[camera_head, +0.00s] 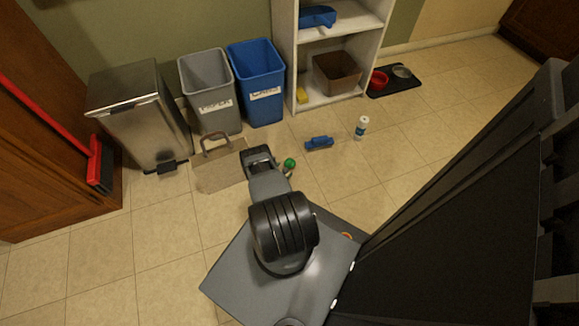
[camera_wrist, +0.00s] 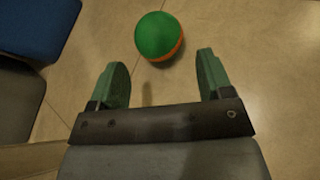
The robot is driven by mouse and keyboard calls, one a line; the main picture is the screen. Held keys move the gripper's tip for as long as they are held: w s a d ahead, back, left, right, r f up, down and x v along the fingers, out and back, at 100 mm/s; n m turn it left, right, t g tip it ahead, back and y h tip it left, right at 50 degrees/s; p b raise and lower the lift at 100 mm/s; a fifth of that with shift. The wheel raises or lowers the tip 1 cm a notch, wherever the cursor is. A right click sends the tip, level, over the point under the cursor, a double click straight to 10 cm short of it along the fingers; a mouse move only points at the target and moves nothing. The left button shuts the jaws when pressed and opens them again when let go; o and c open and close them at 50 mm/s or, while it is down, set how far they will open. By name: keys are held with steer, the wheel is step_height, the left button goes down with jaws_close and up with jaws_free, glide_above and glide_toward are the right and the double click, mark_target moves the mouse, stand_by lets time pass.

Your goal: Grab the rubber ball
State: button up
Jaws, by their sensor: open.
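The rubber ball is green with an orange lower part. It lies on the tiled floor in the wrist view (camera_wrist: 158,35), just beyond my fingertips and roughly centred between them. In the head view a small green round shape (camera_head: 289,163) beside the end of my arm appears to be the ball. My gripper (camera_wrist: 162,58) is open and empty, its two green fingers spread apart with bare floor between them. In the head view my gripper is mostly hidden by my arm.
A paper bag (camera_head: 222,176) stands left of my arm. Behind are a metal trash can (camera_head: 128,115), a grey bin (camera_head: 208,85), a blue bin (camera_head: 257,80) and a white shelf (camera_head: 286,50). A blue object (camera_head: 320,143) and a white bottle (camera_head: 361,127) are on the floor to the right.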

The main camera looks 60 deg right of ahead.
mark_target(289, 165)
steer(key=shift+b+x, duration=1.6)
steer(key=shift+x, duration=1.6)
steer(key=shift+w+r, duration=0.1)
steer(key=shift+w, duration=0.05)
steer(key=c, duration=0.7)
